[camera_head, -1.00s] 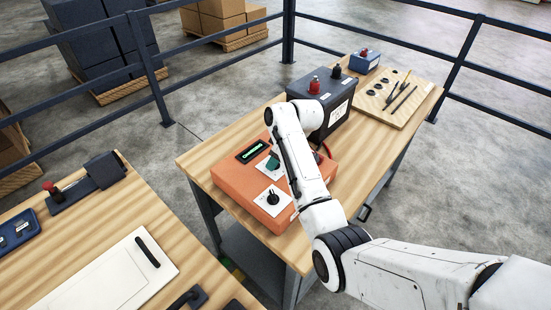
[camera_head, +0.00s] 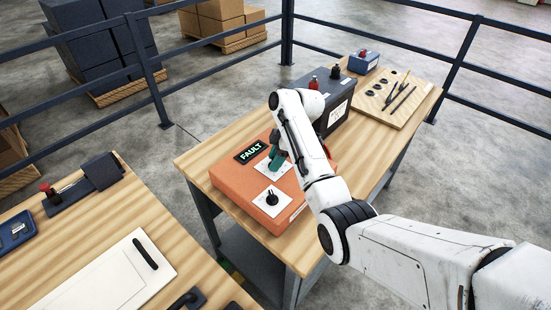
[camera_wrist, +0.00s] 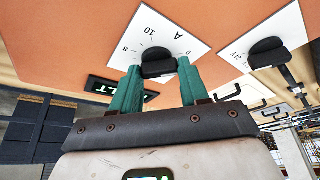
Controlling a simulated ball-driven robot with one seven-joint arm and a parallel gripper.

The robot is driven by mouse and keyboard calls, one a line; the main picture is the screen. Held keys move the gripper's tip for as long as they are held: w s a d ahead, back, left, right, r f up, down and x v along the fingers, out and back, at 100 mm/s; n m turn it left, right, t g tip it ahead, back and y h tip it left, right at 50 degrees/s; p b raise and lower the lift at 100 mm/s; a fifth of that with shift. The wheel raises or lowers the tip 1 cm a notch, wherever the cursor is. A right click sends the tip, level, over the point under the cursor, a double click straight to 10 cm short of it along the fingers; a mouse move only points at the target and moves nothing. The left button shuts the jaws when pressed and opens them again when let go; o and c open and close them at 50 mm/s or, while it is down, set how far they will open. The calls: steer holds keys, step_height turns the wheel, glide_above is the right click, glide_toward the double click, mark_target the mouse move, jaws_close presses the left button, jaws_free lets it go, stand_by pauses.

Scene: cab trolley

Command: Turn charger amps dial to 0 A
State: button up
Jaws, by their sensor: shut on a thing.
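The orange charger box (camera_head: 228,184) lies on the wooden bench and also shows in the wrist view (camera_wrist: 85,30). Its amps dial is a black knob (camera_wrist: 157,58) on a white plate (camera_wrist: 147,28) marked A, with 8 and 10 legible. My gripper (camera_wrist: 158,67) has its teal fingers on either side of this knob and is shut on it. In the head view, my gripper (camera_head: 277,158) is at the plate beside the display (camera_head: 251,151), which reads FAULT. The knob there is mostly hidden by my fingers. The pointer's exact setting cannot be read.
A second black dial (camera_head: 271,199) on a white plate sits close to the held one. A dark battery (camera_head: 338,112) with a red terminal stands behind my arm. A board with tools (camera_head: 395,98) lies at the bench's far end. Railings surround the area.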

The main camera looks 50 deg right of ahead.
steer(key=shift+w+r, duration=0.1)
steer(key=o, duration=1.1)
steer(key=shift+c, duration=0.2)
steer(key=v, duration=1)
steer(key=shift+r+p, duration=0.3)
steer(key=shift+p, duration=0.1)
steer(key=shift+s+d, duration=0.1)
steer(key=shift+s, duration=0.1)
